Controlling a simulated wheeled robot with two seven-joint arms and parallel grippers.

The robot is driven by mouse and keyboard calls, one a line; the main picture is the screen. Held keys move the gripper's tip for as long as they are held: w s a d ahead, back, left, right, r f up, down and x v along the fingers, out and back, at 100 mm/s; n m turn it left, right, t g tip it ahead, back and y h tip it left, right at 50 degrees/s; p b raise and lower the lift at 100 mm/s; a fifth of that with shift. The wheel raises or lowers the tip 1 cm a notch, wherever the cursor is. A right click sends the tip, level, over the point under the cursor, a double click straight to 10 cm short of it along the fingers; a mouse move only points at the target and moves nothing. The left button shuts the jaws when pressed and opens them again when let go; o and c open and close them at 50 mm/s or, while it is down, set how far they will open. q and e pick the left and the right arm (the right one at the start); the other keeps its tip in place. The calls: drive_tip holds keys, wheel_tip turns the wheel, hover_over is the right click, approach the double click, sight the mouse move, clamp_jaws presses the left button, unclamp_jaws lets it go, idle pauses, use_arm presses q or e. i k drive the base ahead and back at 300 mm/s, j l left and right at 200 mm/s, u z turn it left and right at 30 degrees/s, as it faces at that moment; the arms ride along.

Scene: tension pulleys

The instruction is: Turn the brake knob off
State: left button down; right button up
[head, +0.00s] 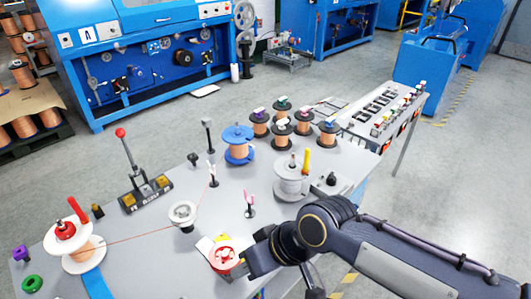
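A round red knob (224,257) with a pale marking on top sits at the front edge of the grey table (160,265), beside a yellow and white plate (206,246). It looks like the brake knob, but I cannot read its label or setting. My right gripper (247,262) reaches in from the right and is right beside the knob's right side. Its fingers are dark and small here, partly hidden by the wrist, so I cannot tell whether they touch the knob or are open. My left gripper is not in view.
A white spool with red top (70,243), a lever box (146,192), a small white pulley (183,215), a white spool (292,180) and several copper spools (281,125) stand on the table. A thin red wire runs from the left spool past the pulley.

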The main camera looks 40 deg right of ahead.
sight(331, 180)
drive_tip(key=z, duration=0.45)
drive_tip(key=k+l+z, duration=0.1)
drive_tip(key=z, duration=0.4)
drive_tip(key=l+z, duration=0.1)
drive_tip(key=z, duration=0.35)
drive_tip(key=k+l+z, duration=0.1)
drive_tip(key=z, duration=0.4)
drive_tip(key=i+l+u, duration=0.3)
drive_tip(key=i+l, duration=0.8)
drive_tip(key=l+u, duration=0.1)
drive_tip(key=u, duration=0.95)
drive_tip(key=i, duration=0.05)
